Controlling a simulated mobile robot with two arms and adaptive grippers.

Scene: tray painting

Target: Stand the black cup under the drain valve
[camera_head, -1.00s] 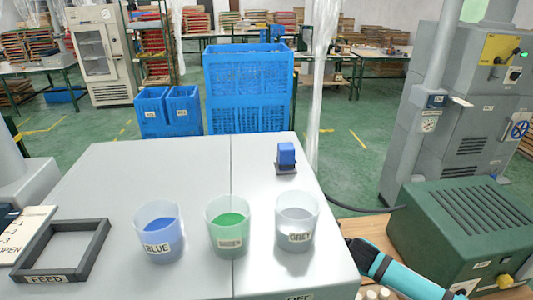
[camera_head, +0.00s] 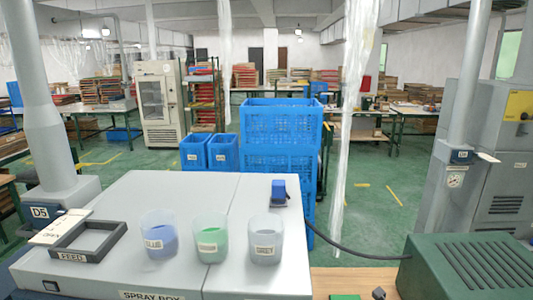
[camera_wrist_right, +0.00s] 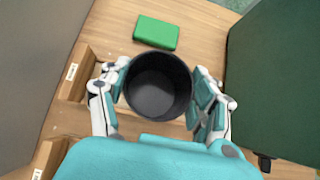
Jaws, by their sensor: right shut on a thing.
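The black cup (camera_wrist_right: 158,108) is upright in the right wrist view, its open mouth facing the camera; its inside is dark and looks empty. My right gripper (camera_wrist_right: 160,84) is shut on it, with a finger on either side of the cup. The cup is over the wooden bench; I cannot tell whether its base touches the wood. I cannot make out the drain valve in either current view. My left gripper is not in view.
A green block (camera_wrist_right: 156,32) lies just beyond the cup. Wooden holders (camera_wrist_right: 76,75) stand at its left, and a dark green housing (camera_wrist_right: 275,85) at its right. The grey spray box (camera_head: 110,195) carries three labelled cups and the FEED frame (camera_head: 68,257).

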